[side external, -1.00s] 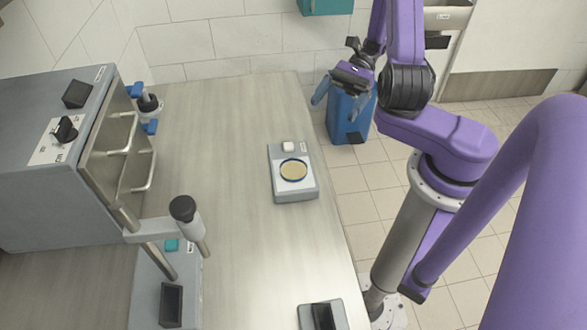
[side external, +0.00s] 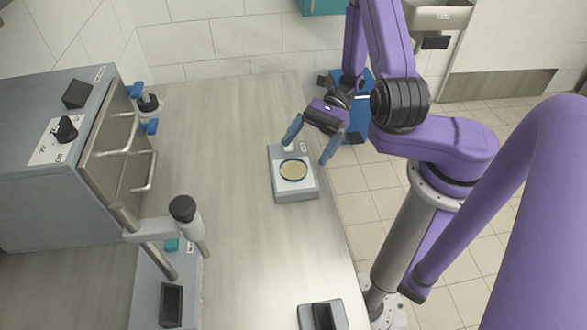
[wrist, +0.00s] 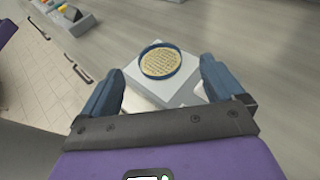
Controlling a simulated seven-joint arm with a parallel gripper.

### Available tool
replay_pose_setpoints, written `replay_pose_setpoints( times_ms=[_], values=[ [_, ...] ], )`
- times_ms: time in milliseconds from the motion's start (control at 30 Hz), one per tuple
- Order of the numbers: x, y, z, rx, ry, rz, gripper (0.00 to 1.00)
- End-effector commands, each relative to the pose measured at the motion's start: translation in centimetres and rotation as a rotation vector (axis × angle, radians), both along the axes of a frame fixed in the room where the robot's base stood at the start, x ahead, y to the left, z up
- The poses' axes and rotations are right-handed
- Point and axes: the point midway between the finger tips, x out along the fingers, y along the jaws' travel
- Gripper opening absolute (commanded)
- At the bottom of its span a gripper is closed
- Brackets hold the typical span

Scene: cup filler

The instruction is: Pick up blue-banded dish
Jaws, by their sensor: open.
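The blue-banded dish (side external: 293,169) is round and shallow with a tan inside and a dark blue rim. It rests on a small grey scale-like device (side external: 295,188) near the right edge of the bench. In the wrist view the dish (wrist: 160,62) shows beyond and between my fingertips. My gripper (side external: 312,147) is open and empty, above the back end of the device, with its blue fingers spread wide. In the wrist view my gripper (wrist: 160,75) has one finger on each side of the device, and neither finger touches the dish.
A grey oven-like box (side external: 60,150) with handles stands at the left. A stand with a black knob (side external: 183,209) rises at the front left. A small device with a black top (side external: 322,316) lies at the front edge. The bench (side external: 225,130) middle is clear.

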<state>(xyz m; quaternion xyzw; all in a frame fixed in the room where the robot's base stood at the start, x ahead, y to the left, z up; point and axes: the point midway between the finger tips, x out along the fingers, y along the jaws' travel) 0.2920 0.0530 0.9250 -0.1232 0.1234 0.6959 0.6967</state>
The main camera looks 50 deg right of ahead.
Motion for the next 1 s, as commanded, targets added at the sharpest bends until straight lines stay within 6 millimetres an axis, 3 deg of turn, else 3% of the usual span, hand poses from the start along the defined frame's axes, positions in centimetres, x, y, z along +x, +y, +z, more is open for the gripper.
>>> replay_pose_setpoints(
  times_ms=[333, 667, 700, 867, 1000],
  values=[
    [-0.2, 3.9, -1.5, 0.001, 0.002, 0.005, 0.95],
    [-0.2, 4.5, -1.7, 0.000, 0.000, 0.001, 0.95],
    [-0.2, 4.5, -1.7, 0.000, 0.000, 0.001, 0.92],
    [-0.2, 4.4, -1.7, 0.000, 0.000, 0.001, 0.40],
    [-0.2, 4.4, -1.7, 0.000, 0.000, 0.001, 0.30]
  ],
)
